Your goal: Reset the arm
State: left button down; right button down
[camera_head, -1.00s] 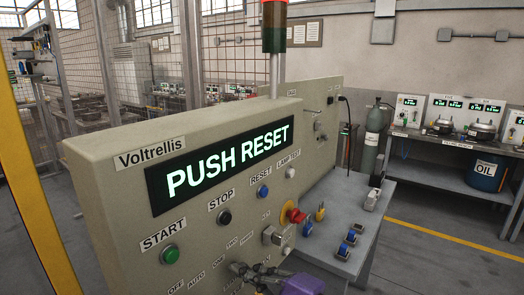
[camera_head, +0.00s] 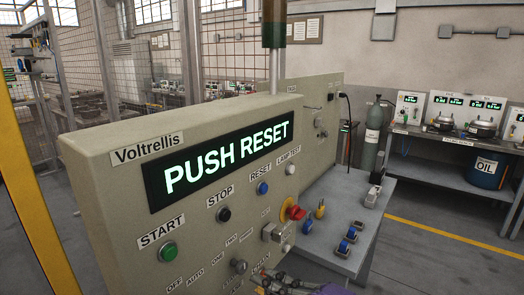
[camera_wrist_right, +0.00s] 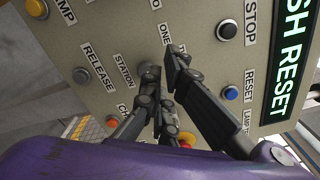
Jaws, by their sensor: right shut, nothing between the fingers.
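The grey control panel (camera_head: 115,200) labelled Voltrellis has a lit display (camera_head: 225,158) reading PUSH RESET. The blue RESET button (camera_head: 263,188) sits below the display, right of the black STOP button (camera_head: 223,214). The RESET button also shows in the right wrist view (camera_wrist_right: 231,93), right of the fingers. My right gripper (camera_head: 268,278) is at the bottom edge of the head view, below the RESET button and in front of the panel's lower part. In the wrist view my right gripper (camera_wrist_right: 168,72) is shut and empty, over a selector knob. My left gripper is out of view.
A green START button (camera_head: 168,252), a red emergency stop (camera_head: 294,212) and selector knobs crowd the panel. A grey table (camera_head: 355,225) with small blue parts stands to its right. A yellow post (camera_head: 35,220) stands at left. Open floor lies at right.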

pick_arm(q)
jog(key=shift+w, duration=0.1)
